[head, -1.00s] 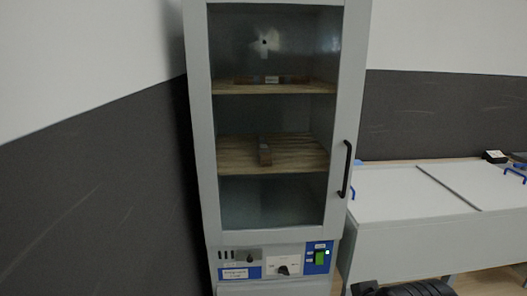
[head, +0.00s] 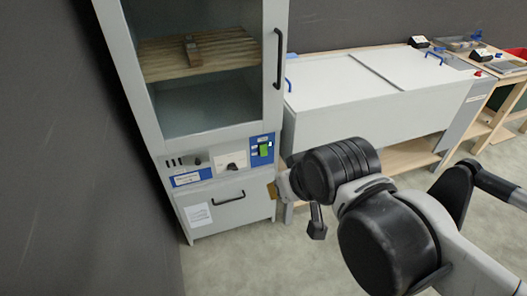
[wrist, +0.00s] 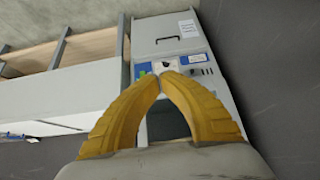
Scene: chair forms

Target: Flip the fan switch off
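The fan switch looks to be the green rocker (head: 264,149) on a blue plate at the right end of the cabinet's (head: 205,208) control panel. It also shows in the wrist view as a small green patch (wrist: 142,69) left of the fingertips. Whether it is on or off cannot be told. My gripper (wrist: 163,76) has two yellow fingers with the tips together and nothing between them. In the head view only a bit of yellow finger (head: 272,188) shows, below and right of the switch; the rest is behind my black wrist. Contact with the panel cannot be seen.
A dial (head: 232,166) sits left of the switch. Below is a drawer with a black handle (head: 228,198). The glass door has a vertical black handle (head: 279,58). A white-topped chest (head: 330,85) stands close right of the cabinet. A dark wall (head: 70,150) is at left.

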